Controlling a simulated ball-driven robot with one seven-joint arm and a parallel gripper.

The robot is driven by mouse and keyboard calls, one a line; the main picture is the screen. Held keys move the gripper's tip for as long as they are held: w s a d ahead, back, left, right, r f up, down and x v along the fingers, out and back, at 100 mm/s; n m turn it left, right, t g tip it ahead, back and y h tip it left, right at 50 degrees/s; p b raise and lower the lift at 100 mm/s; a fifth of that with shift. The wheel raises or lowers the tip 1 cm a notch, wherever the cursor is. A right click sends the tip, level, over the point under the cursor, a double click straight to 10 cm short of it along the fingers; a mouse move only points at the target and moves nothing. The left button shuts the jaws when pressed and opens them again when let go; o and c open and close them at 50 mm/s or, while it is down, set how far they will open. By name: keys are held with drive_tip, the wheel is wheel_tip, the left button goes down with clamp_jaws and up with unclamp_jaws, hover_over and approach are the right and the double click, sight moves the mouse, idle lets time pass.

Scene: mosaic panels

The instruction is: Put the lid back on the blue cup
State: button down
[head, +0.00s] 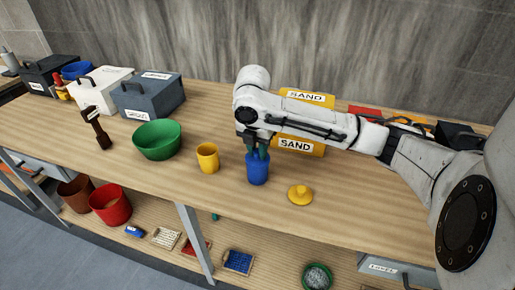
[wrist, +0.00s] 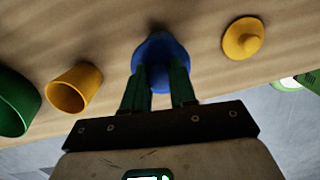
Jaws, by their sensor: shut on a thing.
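The blue cup (head: 258,173) stands upright on the workbench. My gripper (head: 257,155) is directly above it, pointing down, with its fingertips at the cup's top. In the wrist view, my gripper (wrist: 160,72) has its dark green fingers close together against a blue round piece (wrist: 160,45) wider than the gap between them. It looks like a blue lid held at its middle; the fingers hide the grip. I cannot tell whether it touches the rim. A yellow lid (head: 299,194) with a knob lies on the bench to the right, also in the wrist view (wrist: 243,38).
An open yellow cup (head: 208,158) and a green bowl (head: 157,140) stand left of the blue cup. Yellow SAND boxes (head: 300,146) are behind my arm. Grey and white bins (head: 148,95) stand at the back left. The bench front is clear around the cup.

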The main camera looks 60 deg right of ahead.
idle(0.8)
drive_tip(key=shift+c, duration=1.7)
unclamp_jaws()
drive_tip(key=shift+r+p, duration=2.9)
drive_tip(key=shift+r, duration=0.55)
clamp_jaws()
